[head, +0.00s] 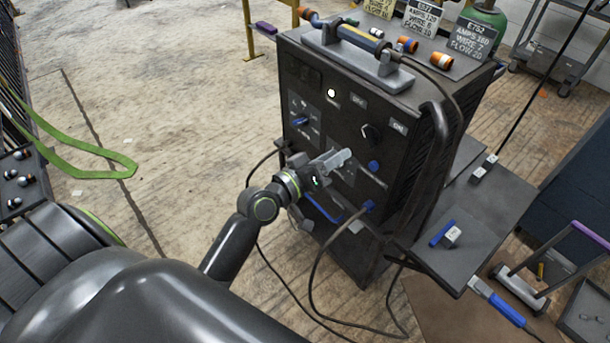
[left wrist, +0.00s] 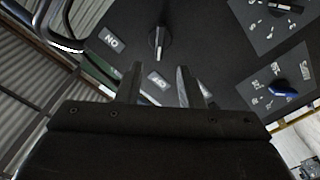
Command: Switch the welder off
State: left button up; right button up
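The welder (head: 345,165) is a black cabinet with a front panel of knobs. Its dark rotary switch (head: 371,133) sits between the OFF label (head: 358,101) and the ON label (head: 398,127). In the left wrist view the switch (left wrist: 159,43) carries a pale pointer line, near an ON label (left wrist: 113,42). I cannot tell which label it points to. A small white lamp (head: 331,93) shows bright on the panel. My left gripper (head: 337,160) is in front of the panel, below and left of the switch. Its fingers (left wrist: 160,85) are apart and empty. My right gripper is out of view.
A blue knob (head: 300,121) is at the panel's left. Dark cables (head: 314,275) loop below the gripper. A side shelf (head: 480,215) juts out at the right of the welder. The floor (head: 170,110) to the left is mostly clear, except for a green strap (head: 95,174).

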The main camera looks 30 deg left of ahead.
pick_arm(q)
jog(key=b+v, duration=0.1)
jog(key=v, duration=0.7)
